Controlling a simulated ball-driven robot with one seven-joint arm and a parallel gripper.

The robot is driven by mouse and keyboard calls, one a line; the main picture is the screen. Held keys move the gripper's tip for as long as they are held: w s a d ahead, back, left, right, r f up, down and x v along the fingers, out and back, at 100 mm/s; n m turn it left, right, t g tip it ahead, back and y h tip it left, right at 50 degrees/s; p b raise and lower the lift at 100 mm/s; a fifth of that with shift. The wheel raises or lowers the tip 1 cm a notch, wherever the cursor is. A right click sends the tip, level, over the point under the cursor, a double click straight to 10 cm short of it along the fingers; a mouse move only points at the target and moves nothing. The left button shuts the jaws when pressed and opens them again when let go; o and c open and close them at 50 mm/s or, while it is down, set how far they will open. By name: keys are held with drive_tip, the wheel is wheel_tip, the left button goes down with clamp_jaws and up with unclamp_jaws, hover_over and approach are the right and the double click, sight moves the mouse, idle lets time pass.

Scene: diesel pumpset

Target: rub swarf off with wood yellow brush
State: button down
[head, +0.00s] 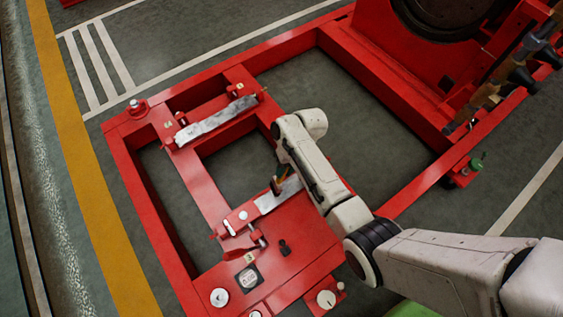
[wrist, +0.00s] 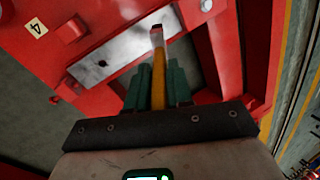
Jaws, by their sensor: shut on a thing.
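My gripper (wrist: 157,88) has green fingers, shut on a thin yellow wooden brush (wrist: 158,72). The brush's pale and reddish end points away from the fingers, over a grey metal plate (wrist: 122,48) on the red frame. I cannot tell whether the brush touches the plate. A small dark mark shows on the plate; I cannot tell whether it is swarf. In the head view my gripper (head: 279,181) is low at the near plate (head: 266,204), partly hiding it. A second, longer grey plate (head: 216,121) lies further back on the frame, apart from my gripper.
The red frame (head: 200,190) has open gaps with dark floor below. Red clamp parts (head: 240,240) and knobs stand near the near plate. A large red machine (head: 400,70) stands at the upper right.

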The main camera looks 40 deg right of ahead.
sight(282, 179)
drive_tip(key=shift+w+f+b, duration=0.1)
drive_tip(key=shift+f+b, duration=1.05)
wheel_tip(282, 179, down, 4)
drive_tip(key=b, duration=0.4)
drive_tip(key=shift+r, duration=0.15)
drive_tip(key=shift+a+r+p, duration=0.1)
drive_tip(key=shift+a+p, duration=0.1)
drive_tip(key=shift+p, duration=0.15)
drive_tip(key=shift+a, duration=0.25)
drive_tip(key=shift+f+b, duration=0.4)
drive_tip(key=shift+f, duration=0.4)
drive_tip(key=shift+a+r, duration=0.1)
